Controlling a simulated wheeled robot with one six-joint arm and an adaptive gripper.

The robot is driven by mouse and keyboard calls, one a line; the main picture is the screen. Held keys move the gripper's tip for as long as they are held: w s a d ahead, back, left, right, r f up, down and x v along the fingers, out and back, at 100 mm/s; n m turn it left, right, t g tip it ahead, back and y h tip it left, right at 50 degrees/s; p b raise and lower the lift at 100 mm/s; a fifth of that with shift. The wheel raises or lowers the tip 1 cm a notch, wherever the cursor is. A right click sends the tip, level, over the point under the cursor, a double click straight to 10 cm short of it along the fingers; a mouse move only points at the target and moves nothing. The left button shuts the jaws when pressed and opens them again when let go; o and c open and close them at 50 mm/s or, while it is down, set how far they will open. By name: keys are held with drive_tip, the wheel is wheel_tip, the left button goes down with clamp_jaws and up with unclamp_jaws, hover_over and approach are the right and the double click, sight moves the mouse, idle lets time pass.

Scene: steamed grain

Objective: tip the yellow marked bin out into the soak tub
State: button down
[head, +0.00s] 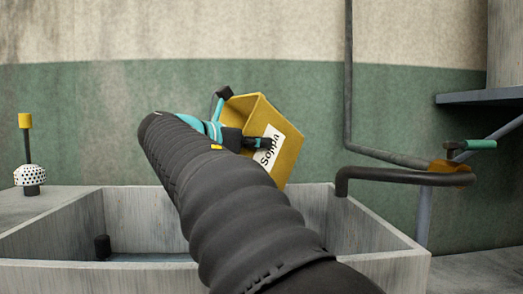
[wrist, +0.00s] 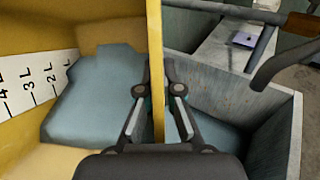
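The yellow bin (head: 285,158), with a white "Soppa" label, is held tilted above the grey soak tub (head: 385,270) in the head view. My gripper (head: 262,143) is at its wall, partly hidden by my arm. In the wrist view my gripper (wrist: 159,92) has one finger on each side of the wall of the yellow bin (wrist: 155,45), closed on it. Inside the bin is a white litre scale and a tan surface with a large blue-grey patch; I cannot tell if that patch is shadow. The soak tub (wrist: 270,103) lies below right, with a bluish floor.
A bent grey pipe (head: 405,174) with a green-handled valve (head: 472,145) reaches over the tub's right side. A white dotted knob with a yellow-topped rod (head: 28,175) stands on the left ledge. A dark stub (head: 102,247) stands inside the tub. A green and cream wall is behind.

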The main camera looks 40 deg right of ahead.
drive_tip(key=shift+a+f+h+b, duration=0.45)
drive_tip(key=shift+h+b, duration=0.35)
drive_tip(key=shift+b, duration=1.25)
drive_tip(key=shift+a+b, duration=0.2)
drive_tip(key=shift+b, duration=0.1)
drive_tip(key=shift+a+h+b, duration=0.4)
drive_tip(key=shift+h+b, duration=0.05)
drive_tip(key=shift+h, duration=0.25)
drive_tip(key=shift+w+a+r+h, duration=0.1)
drive_tip(key=shift+a+h, duration=0.35)
drive_tip(key=shift+h, duration=0.25)
